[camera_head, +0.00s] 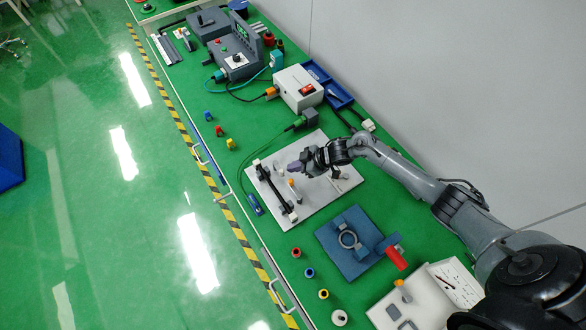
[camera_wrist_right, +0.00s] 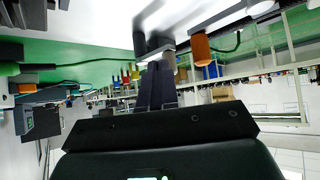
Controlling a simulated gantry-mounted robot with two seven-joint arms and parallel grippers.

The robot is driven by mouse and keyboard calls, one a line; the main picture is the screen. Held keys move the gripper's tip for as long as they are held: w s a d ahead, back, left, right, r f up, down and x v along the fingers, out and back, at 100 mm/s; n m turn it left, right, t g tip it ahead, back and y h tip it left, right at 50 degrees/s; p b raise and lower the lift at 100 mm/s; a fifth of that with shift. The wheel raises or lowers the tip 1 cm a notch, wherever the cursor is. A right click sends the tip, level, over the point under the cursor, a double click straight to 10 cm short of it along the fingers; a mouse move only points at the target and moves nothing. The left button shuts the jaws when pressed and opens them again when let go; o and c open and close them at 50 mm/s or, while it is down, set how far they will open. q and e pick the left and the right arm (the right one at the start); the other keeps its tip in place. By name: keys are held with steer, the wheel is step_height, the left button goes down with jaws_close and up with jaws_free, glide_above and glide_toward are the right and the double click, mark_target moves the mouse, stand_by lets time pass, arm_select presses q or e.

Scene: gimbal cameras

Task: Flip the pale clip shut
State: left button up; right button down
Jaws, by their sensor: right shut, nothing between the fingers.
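A white board (camera_head: 310,208) lies on the green bench and carries a long black bar (camera_head: 274,192) with pale pieces at its ends. A small upright part with an orange top (camera_head: 291,183) stands beside the bar. An orange cylinder also shows in the right wrist view (camera_wrist_right: 200,48). I cannot tell for sure which small pale part is the clip, or whether it is open. My right gripper (camera_head: 294,167) is over the board, near the orange-topped part, shut and empty. Its fingers also show in the right wrist view (camera_wrist_right: 155,85). My left gripper is not in view.
A white box with a red switch (camera_head: 299,89) and cables stands behind the board. A blue plate with a ring (camera_head: 350,243) and a white panel (camera_head: 430,298) are in front of it. Small coloured pieces line the bench edge. A dark blue handle (camera_head: 254,205) lies beside the board.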

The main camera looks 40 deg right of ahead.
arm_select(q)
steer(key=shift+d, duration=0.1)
arm_select(e)
steer(key=shift+d, duration=0.2)
steer(key=shift+s+d, duration=0.2)
steer(key=shift+s, duration=0.05)
steer(key=s+d, duration=0.1)
steer(key=s+d+p, duration=0.1)
steer(key=d, duration=0.1)
steer(key=shift+s+d+r+p, duration=0.1)
steer(key=shift+s+r+p, duration=0.2)
steer(key=shift+s+r, duration=0.1)
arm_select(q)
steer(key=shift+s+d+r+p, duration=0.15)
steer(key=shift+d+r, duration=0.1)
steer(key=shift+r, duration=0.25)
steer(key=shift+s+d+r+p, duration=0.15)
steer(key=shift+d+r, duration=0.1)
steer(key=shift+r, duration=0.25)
arm_select(e)
steer(key=v, duration=0.8)
steer(key=shift+d+r, duration=0.25)
steer(key=shift+r, duration=0.05)
steer(key=shift+s, duration=0.1)
